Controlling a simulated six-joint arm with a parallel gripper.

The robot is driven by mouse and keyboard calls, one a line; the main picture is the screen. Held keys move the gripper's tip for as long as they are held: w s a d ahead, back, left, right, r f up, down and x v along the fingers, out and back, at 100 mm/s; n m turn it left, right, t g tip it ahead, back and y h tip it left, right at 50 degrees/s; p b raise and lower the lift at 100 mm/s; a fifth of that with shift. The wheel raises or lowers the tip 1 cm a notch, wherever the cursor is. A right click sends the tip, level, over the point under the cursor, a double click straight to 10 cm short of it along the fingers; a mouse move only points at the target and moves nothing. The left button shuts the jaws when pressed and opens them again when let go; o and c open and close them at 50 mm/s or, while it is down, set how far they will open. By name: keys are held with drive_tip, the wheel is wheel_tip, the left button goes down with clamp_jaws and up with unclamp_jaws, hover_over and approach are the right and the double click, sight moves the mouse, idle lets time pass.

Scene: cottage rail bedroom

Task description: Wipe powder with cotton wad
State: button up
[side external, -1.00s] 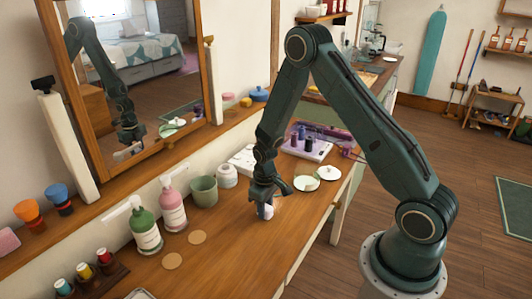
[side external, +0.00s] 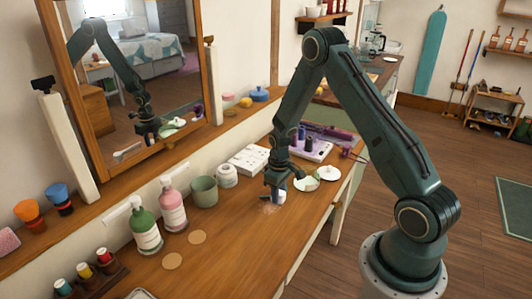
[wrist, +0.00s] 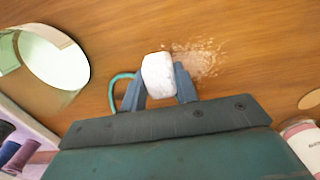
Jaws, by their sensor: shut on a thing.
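My gripper (side external: 277,193) is shut on a white cotton wad (wrist: 158,75), low over the wooden dresser top (side external: 240,240). In the wrist view the wad sits between the two blue-grey fingertips. A patch of pale powder (wrist: 200,58) lies on the wood just right of the wad in the wrist view. In the side view the powder (side external: 267,208) shows just left of the gripper. I cannot tell whether the wad touches the wood.
A green bottle (side external: 145,230), a pink bottle (side external: 172,204) and a green cup (side external: 204,191) stand along the back. The front is clear.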

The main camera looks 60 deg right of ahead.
drive_tip(key=shift+d, duration=1.15)
wheel_tip(320, 180, up, 8)
drive_tip(key=shift+a, duration=0.1)
drive_tip(key=shift+w, duration=0.75)
drive_tip(key=shift+f, duration=0.1)
